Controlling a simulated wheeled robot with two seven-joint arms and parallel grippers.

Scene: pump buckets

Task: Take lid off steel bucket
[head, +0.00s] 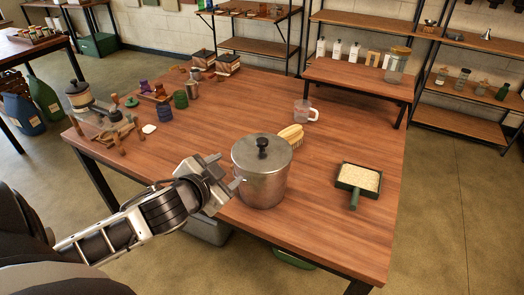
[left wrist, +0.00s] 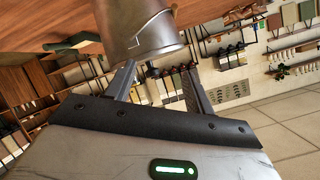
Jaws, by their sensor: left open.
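The steel bucket (head: 262,183) stands upright on the wooden table. Its lid (head: 262,155) sits on top, with a black knob (head: 263,147) in the middle. My left gripper (head: 228,170) is open and empty, just left of the bucket's upper side, below the knob's height. In the left wrist view the bucket (left wrist: 143,35) shows beyond the fingers of my left gripper (left wrist: 158,82), which are spread apart. I cannot tell whether a finger touches the bucket. My right gripper is not in view.
A brush (head: 291,135) lies right behind the bucket. A green scoop of grain (head: 357,182) lies to the right, and a clear measuring cup (head: 302,112) stands farther back. The table (head: 330,232) is bare at the front right. A small raised shelf (head: 360,78) stands at the back right.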

